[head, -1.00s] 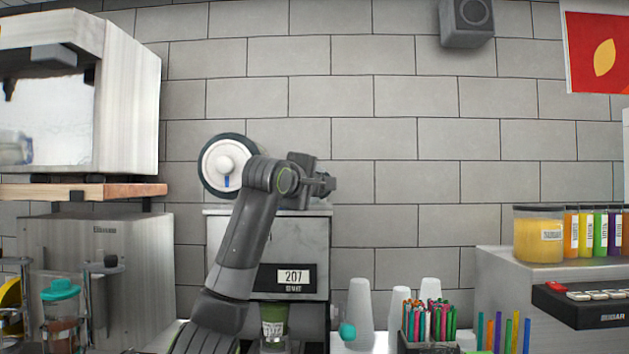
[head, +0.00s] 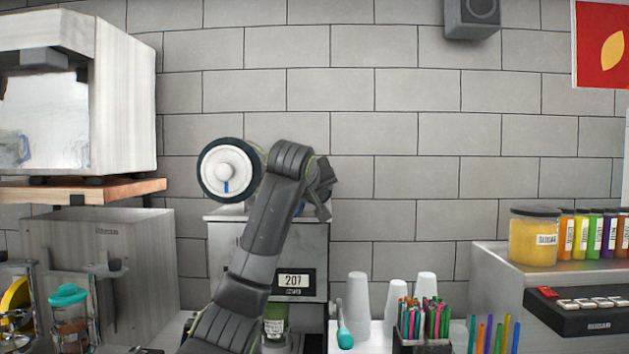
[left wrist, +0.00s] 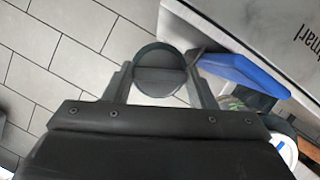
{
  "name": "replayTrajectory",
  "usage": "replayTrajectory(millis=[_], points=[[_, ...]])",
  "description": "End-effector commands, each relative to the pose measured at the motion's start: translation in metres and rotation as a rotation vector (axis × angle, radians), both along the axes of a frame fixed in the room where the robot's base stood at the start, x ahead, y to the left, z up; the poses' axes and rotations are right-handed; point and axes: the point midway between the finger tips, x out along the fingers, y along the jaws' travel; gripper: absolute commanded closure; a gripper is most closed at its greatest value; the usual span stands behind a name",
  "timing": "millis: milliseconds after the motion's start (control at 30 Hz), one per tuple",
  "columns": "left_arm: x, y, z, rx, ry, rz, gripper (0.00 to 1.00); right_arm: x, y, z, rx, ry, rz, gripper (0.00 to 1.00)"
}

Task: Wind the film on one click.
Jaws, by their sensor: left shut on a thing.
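The cup sealer (head: 225,262) is a grey box with a "207" display. A film roll (head: 212,172), a white disc with a dark rim and a short blue mark pointing down, sits at its top left. My left gripper (head: 323,188) is at the sealer's upper right, partly hidden behind my arm. In the left wrist view my left gripper (left wrist: 163,88) is shut on a round dark knob (left wrist: 160,65), with one finger on each side. A white disc edge (left wrist: 287,150) shows at lower right there. A green-labelled cup (head: 274,322) stands under the sealer, partly hidden by my arm.
White cup stacks (head: 358,300) and a holder of coloured sticks (head: 424,320) stand to the right. A wooden shelf (head: 85,190) is at left. A blue flat part (left wrist: 240,75) lies near the right finger in the left wrist view. The tiled wall is close behind.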

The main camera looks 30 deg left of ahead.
Motion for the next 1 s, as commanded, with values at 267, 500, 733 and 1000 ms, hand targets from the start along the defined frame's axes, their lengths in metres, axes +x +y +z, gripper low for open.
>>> replayTrajectory(millis=[267,500,733,1000], points=[[0.001,-0.002,0.004,0.222,0.138,-0.001,0.72,0.000,0.000,0.026,0.000,0.000,0.000,0.64],[0.002,-0.003,0.003,0.417,0.257,-0.002,0.72,0.000,0.000,0.041,0.000,0.000,0.000,0.64],[0.003,-0.004,0.002,0.589,0.362,-0.001,0.72,0.000,0.000,0.051,0.000,0.000,0.000,0.64],[0.003,-0.005,0.001,0.739,0.453,-0.001,0.72,0.000,0.000,0.058,0.000,0.000,0.000,0.64]])
